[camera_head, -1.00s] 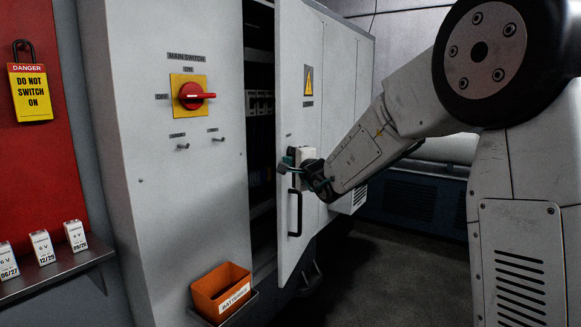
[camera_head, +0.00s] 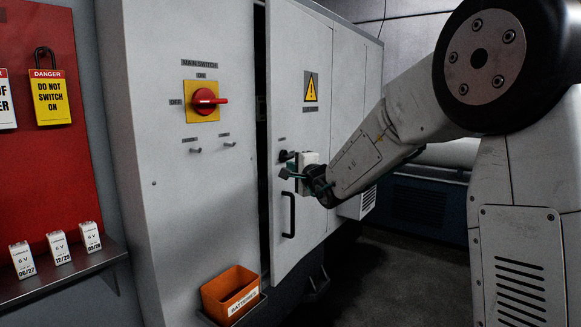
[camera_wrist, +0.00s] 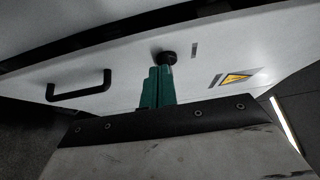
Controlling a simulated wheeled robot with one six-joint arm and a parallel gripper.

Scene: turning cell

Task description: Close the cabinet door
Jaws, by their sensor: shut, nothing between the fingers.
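The cabinet door (camera_head: 297,120) is a light grey panel with a yellow warning sign, a black handle (camera_head: 288,214) and a dark round knob (camera_head: 286,156). It stands slightly ajar, with a narrow dark gap along its left edge. My gripper (camera_head: 285,173) is at the door's face, just below the knob and above the handle. In the wrist view the green fingers (camera_wrist: 158,82) are together and empty, with their tips close to the knob (camera_wrist: 165,58). I cannot tell whether they touch the door. The handle (camera_wrist: 80,84) lies to their left there.
The cabinet's fixed front (camera_head: 190,120) carries a red main switch (camera_head: 205,101). An orange battery bin (camera_head: 231,292) hangs low beside the door. A shelf (camera_head: 70,272) with small battery boxes and a red lockout board (camera_head: 45,170) are at left. Open floor lies at right.

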